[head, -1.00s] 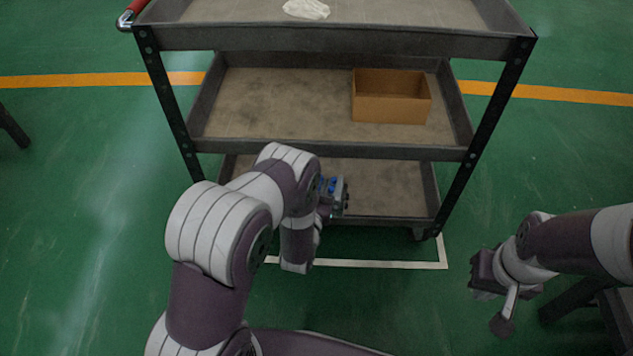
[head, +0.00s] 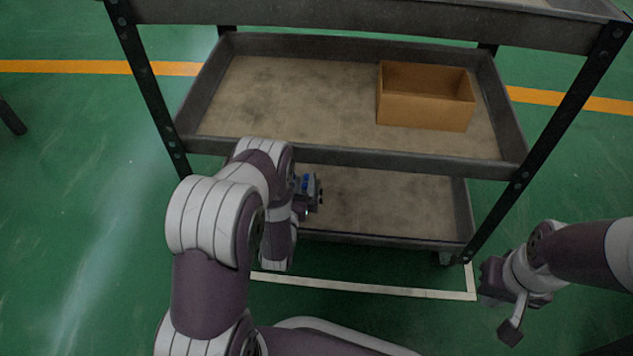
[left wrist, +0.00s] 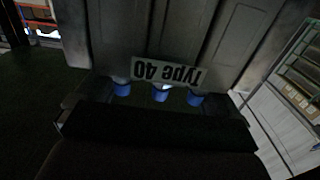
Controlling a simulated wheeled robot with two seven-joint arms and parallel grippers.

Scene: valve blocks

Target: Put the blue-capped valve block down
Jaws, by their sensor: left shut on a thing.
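The blue-capped valve block (head: 305,184) is a small grey block with blue caps, partly hidden behind my left arm in the head view. The left wrist view shows several blue caps (left wrist: 160,94) and an upside-down "Type 40" label (left wrist: 166,73). My left gripper (head: 298,206) is shut on the block and mostly hidden by my own wrist. In the head view the block appears in front of the cart's lower tray; whether it touches anything there I cannot tell. My right gripper (head: 492,282) is empty-looking, off to the right of the cart; its jaws are unclear.
A grey cart (head: 345,156) with dark posts and stacked trays stands ahead. An open cardboard box (head: 425,112) sits at the right of its middle tray; the left of that tray is bare. The visible lower tray (head: 390,205) looks empty. Green floor surrounds it.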

